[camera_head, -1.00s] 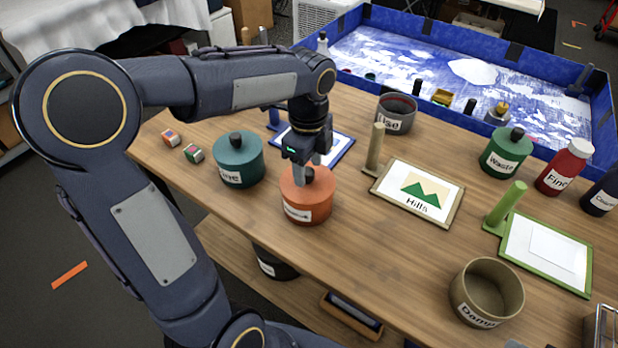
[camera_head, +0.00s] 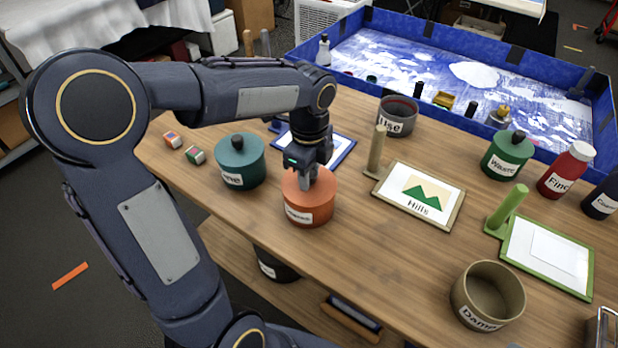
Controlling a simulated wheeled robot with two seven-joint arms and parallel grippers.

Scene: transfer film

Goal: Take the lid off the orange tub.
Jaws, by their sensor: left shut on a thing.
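The orange tub (camera_head: 318,212) stands upright on the wooden table with a white label on its front. Its orange lid (camera_head: 322,184) sits on top. My left gripper (camera_head: 306,180) comes down from above and is shut on the lid's knob, which the fingers mostly hide. I cannot see a clear gap between lid and tub. My right gripper is not in view.
A teal lidded tub (camera_head: 240,165) stands close to the left. A wooden post (camera_head: 377,152) and the framed Hills picture (camera_head: 419,194) are to the right. A grey open pot (camera_head: 397,118) stands behind. The table's front middle is clear.

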